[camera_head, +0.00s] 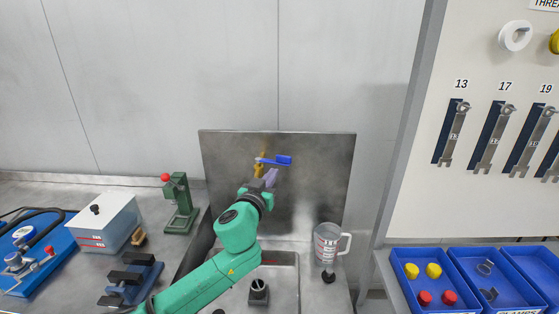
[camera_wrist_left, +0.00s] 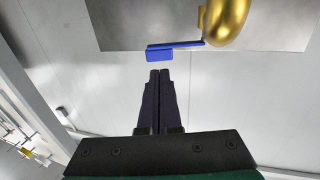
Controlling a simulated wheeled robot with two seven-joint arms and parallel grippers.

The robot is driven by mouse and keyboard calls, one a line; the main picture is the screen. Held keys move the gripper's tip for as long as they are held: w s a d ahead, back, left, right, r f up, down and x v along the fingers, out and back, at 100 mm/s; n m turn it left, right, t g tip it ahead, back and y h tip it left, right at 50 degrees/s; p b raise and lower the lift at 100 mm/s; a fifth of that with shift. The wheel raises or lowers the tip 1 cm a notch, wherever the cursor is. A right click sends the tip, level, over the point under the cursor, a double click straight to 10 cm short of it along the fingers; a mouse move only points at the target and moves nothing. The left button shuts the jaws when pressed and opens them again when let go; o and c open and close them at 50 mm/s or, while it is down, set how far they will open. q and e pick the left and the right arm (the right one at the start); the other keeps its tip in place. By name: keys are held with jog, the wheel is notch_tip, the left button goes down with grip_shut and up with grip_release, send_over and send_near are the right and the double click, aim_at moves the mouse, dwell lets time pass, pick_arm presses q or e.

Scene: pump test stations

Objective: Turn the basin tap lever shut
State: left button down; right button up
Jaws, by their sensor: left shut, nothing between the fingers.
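The basin tap has a brass body (camera_head: 259,167) and a blue lever (camera_head: 283,160) on the grey splashback. In the head view the lever points right from the tap. In the left wrist view the blue lever (camera_wrist_left: 160,54) lies just beyond my fingertips, and the brass body (camera_wrist_left: 226,22) is at the upper right. My left gripper (camera_head: 271,175) is shut and empty, close to the lever; a small gap shows in the wrist view (camera_wrist_left: 160,72). My arm hides part of the basin (camera_head: 288,262). My right gripper is not in view.
A clear measuring jug (camera_head: 327,243) stands right of the basin. A green press (camera_head: 180,203), a grey-white box (camera_head: 106,222) and a blue vise (camera_head: 131,279) stand left. Blue bins (camera_head: 435,302) and wrenches (camera_head: 492,138) are at the right. The splashback (camera_head: 325,180) stands close behind the tap.

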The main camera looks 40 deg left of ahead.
aim_at(284, 161)
pick_arm(q)
jog(key=p+x, duration=0.2)
jog(key=x, duration=0.5)
jog(key=shift+d, duration=0.2)
jog(key=shift+f, duration=0.1)
jog(key=shift+s, duration=0.1)
jog(key=shift+a, duration=0.1)
jog(key=shift+w+f+y+b, duration=0.2)
jog(key=shift+y+b, duration=0.1)
jog(key=shift+b, duration=0.15)
jog(key=w+n+y+b, duration=0.1)
jog(key=n+g+y+b, duration=0.1)
jog(key=b, duration=0.1)
jog(key=shift+w+f+g+y, duration=0.15)
jog(key=shift+w+g+y, duration=0.15)
jog(key=shift+w, duration=0.05)
jog(key=shift+w+r+n+g+y+b, duration=0.2)
jog(key=shift+w+n+g+y+b, duration=0.15)
jog(key=shift+n+b, duration=0.2)
jog(key=shift+r, duration=0.15)
jog(key=shift+s+a, duration=0.1)
jog(key=shift+s, duration=0.05)
